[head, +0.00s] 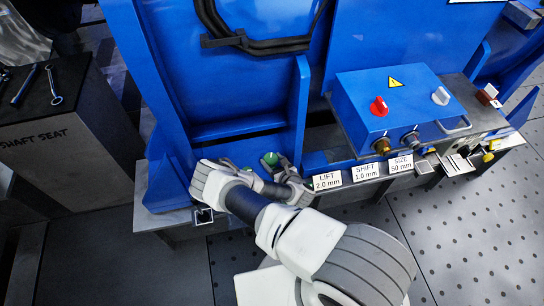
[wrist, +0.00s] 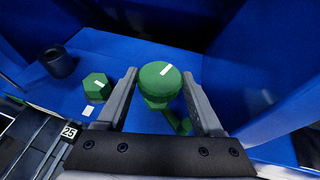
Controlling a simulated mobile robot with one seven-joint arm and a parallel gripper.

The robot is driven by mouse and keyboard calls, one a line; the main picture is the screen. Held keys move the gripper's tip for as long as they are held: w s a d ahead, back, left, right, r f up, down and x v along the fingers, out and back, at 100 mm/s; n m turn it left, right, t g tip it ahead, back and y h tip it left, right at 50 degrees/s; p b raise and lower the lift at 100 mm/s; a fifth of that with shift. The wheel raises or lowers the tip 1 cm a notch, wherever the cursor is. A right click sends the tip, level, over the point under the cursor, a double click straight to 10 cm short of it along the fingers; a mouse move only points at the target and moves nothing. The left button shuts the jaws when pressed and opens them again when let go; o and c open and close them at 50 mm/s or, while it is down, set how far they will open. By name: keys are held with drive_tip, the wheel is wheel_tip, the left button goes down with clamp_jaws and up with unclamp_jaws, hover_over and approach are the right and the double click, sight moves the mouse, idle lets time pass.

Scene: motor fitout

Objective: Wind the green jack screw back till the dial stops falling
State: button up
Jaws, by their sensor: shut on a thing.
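A green round screw head (wrist: 160,78) with a white stripe sits between my fingers in the wrist view, with a green shaft below it. My gripper (wrist: 160,88) is shut on this head, one finger on each side. A green hexagonal head (wrist: 97,86), also with a white mark, stands to its left, outside the fingers. In the head view my gripper (head: 276,180) is low against the blue frame, and a green head (head: 270,159) shows just behind it. My wrist hides part of this area. I cannot make out a dial face in either view.
A blue control box (head: 395,100) with red and white knobs stands to the right. Plates reading LIFT (head: 327,180), SHIFT and SIZE line the bench edge. A blue upright (head: 300,110) rises close behind my gripper.

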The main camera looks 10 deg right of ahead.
drive_tip(key=shift+w+n+y, duration=0.1)
drive_tip(key=shift+n+y, duration=0.6)
drive_tip(key=shift+y, duration=0.1)
drive_tip(key=o, duration=1.4)
drive_tip(key=shift+d, duration=0.1)
drive_tip(key=shift+m+h, duration=0.3)
